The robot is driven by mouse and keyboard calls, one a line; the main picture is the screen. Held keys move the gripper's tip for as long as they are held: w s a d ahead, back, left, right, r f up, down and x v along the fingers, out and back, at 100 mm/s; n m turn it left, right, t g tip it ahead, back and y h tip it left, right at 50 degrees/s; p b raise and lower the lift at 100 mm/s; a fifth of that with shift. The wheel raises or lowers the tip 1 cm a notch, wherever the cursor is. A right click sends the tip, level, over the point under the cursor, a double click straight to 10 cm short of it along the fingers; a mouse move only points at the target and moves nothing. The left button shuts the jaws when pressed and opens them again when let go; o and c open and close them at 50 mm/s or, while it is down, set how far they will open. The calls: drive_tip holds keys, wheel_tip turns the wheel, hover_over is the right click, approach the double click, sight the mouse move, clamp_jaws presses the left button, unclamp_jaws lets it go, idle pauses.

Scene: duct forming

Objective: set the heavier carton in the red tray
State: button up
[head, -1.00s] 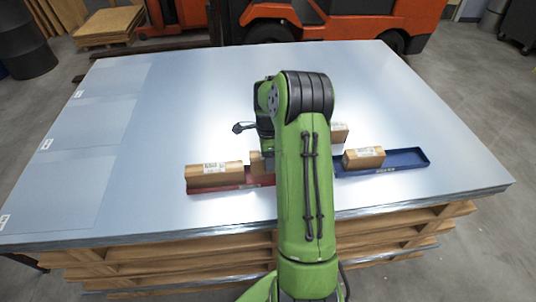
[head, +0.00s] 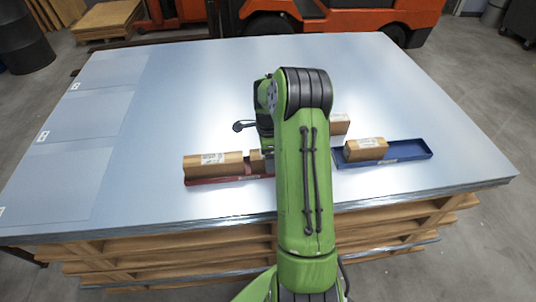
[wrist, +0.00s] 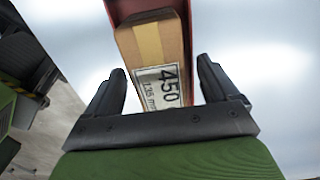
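The red tray (head: 215,181) lies at the front middle of the metal sheet, with a long brown carton (head: 212,164) in its left part. Another brown carton (head: 257,162) shows beside it, mostly hidden behind my arm. In the wrist view, a carton (wrist: 152,45) labelled "450" and "1.35 mm" is near my gripper, with the red tray (wrist: 125,8) beyond it. My gripper (wrist: 160,66) is open, its fingers on either side of this carton with gaps showing. In the head view my arm hides the gripper. I cannot tell which carton is heavier.
The blue tray (head: 405,152) lies to the right with a carton (head: 366,149) in its left part. Another carton (head: 340,123) stands behind my arm on the right. The metal sheet (head: 200,90) is otherwise largely clear. An orange forklift (head: 345,18) stands beyond it.

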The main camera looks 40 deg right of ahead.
wheel_tip(320, 180, up, 16)
drive_tip(key=p, duration=0.4)
drive_tip(key=shift+f, duration=0.15)
drive_tip(key=s+a+r+n+t+h+p, duration=0.1)
drive_tip(key=s+a+r+n+p, duration=0.1)
drive_tip(key=s+a+r+n, duration=0.35)
drive_tip(key=s+a+r+n+t+h+p, duration=0.1)
drive_tip(key=s+a+r+n+t, duration=0.1)
drive_tip(key=a+r+n, duration=0.65)
drive_tip(key=s+a+r+n+t+y+p, duration=0.1)
drive_tip(key=s+a+n+t+y+p, duration=0.1)
drive_tip(key=s+a+n, duration=0.8)
drive_tip(key=s+a, duration=0.1)
drive_tip(key=s, duration=0.2)
drive_tip(key=shift+a+n+t, duration=0.15)
drive_tip(key=shift+n+t, duration=0.15)
drive_tip(key=shift+n, duration=0.1)
